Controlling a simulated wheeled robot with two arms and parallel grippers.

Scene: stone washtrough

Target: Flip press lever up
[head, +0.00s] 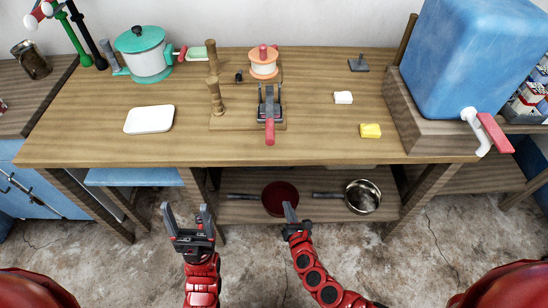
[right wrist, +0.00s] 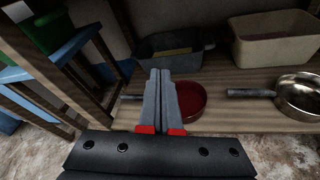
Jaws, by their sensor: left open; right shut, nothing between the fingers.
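A small press (head: 268,100) with dark metal parts stands on a wooden board near the middle of the wooden table. Its lever has a red handle (head: 270,131) that points toward me and lies low over the board's front. My left gripper (head: 185,211) is open and empty, in front of the table's front edge and left of the press. My right gripper (head: 289,208) is shut and empty, in front of the table and lower in the picture than the lever. It also shows in the right wrist view (right wrist: 160,73), where the press is not seen.
On the table (head: 320,140) are a white dish (head: 150,119), a teal-lidded pot (head: 148,55), a white block (head: 343,97) and a yellow sponge (head: 370,130). A blue tank with a tap (head: 475,60) stands at right. Pans, including a red one (head: 280,198), lie on the shelf below.

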